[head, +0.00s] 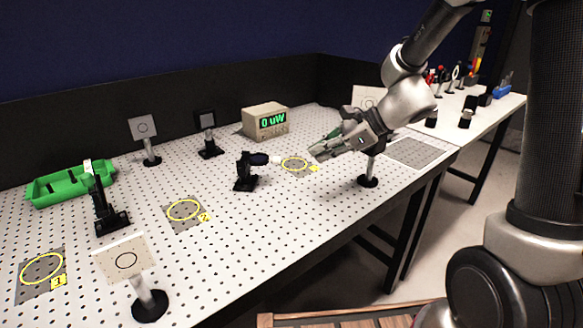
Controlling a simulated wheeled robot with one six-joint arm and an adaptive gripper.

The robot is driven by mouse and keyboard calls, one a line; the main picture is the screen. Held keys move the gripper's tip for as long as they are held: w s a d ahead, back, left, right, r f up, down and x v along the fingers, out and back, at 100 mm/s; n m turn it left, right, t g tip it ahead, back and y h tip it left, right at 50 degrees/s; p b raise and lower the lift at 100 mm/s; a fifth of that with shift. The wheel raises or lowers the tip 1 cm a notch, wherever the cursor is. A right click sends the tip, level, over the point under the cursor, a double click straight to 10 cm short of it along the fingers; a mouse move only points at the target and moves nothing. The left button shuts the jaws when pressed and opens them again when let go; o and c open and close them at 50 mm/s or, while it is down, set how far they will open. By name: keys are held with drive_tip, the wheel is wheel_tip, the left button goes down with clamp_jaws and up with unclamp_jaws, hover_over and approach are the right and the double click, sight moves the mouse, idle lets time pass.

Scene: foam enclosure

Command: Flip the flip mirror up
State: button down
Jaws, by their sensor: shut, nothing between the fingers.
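A small black mount (245,172) stands near the middle of the perforated table. A dark round part lies folded sideways from its top, with a pale tip pointing right; this looks like the flip mirror, lying down. My gripper (318,152) reaches in from the right, above the table. Its fingers are shut and empty. They are to the right of the mount's pale tip, apart from it in the picture, close to a yellow ring mark (295,164). The exact height of the fingers over the table is hard to tell.
A power meter (266,122) reading "0 uW" stands behind. Target cards on posts stand at the back left (143,128) and front (122,258). A black post device (108,212) stands by a green tray (70,184). Another post (368,172) stands beneath my wrist.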

drive_tip(key=x, duration=1)
drive_tip(key=shift+r, duration=0.1)
